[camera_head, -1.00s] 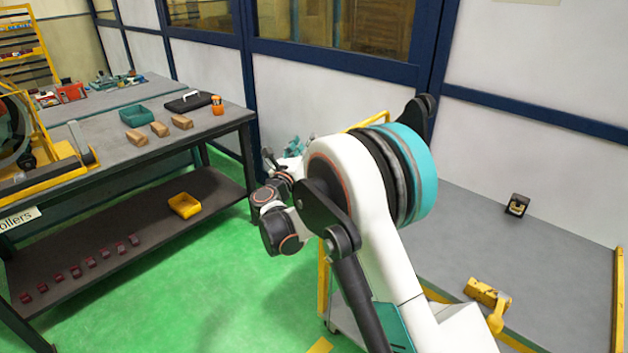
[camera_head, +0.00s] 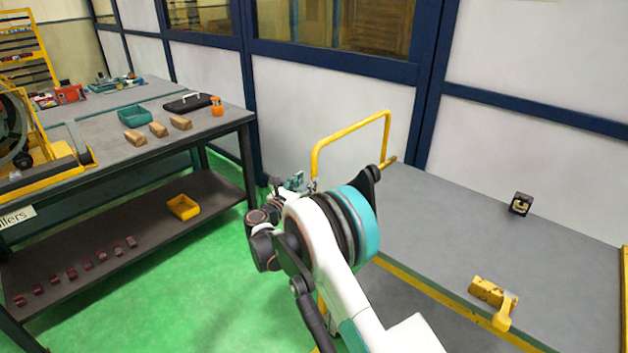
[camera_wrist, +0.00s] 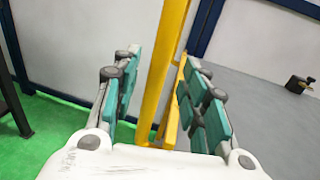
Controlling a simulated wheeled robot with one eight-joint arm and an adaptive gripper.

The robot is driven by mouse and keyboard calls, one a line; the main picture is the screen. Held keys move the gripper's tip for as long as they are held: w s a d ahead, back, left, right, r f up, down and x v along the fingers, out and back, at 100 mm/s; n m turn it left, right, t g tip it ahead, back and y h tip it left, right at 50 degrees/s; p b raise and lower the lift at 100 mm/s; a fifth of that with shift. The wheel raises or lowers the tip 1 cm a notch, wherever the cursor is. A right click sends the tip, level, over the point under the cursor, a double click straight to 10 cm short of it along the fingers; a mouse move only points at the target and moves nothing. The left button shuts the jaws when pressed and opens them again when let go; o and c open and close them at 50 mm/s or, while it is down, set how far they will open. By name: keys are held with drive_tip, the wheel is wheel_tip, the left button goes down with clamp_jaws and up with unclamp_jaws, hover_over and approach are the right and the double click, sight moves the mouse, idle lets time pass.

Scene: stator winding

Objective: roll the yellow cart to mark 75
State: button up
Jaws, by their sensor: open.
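The yellow cart's push handle (camera_head: 350,130) rises as a yellow tube loop at the left end of a grey deck (camera_head: 440,215) with yellow edging. In the wrist view a yellow upright (camera_wrist: 165,70) of it stands between the teal fingers of my gripper (camera_wrist: 162,68), with room visible at the left finger; contact on the right cannot be told. My gripper is open. In the head view it shows small (camera_head: 294,182) by the handle's near upright, partly hidden by my arm. The lower cart is mostly hidden. No mark 75 is readable.
A dark workbench (camera_head: 225,118) with wooden blocks, bins and a lower shelf stands at the left. Green floor (camera_head: 195,275) lies clear between it and my arm. A white panelled wall (camera_head: 530,140) runs behind the deck. A yellow block-like part (camera_head: 490,292) lies on the deck.

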sight(312, 177)
drive_tip(key=b+x, duration=0.1)
drive_tip(key=x, duration=0.4)
drive_tip(key=shift+w+d, duration=0.15)
drive_tip(key=shift+w, duration=0.2)
drive_tip(key=shift+c, duration=0.2)
clamp_jaws()
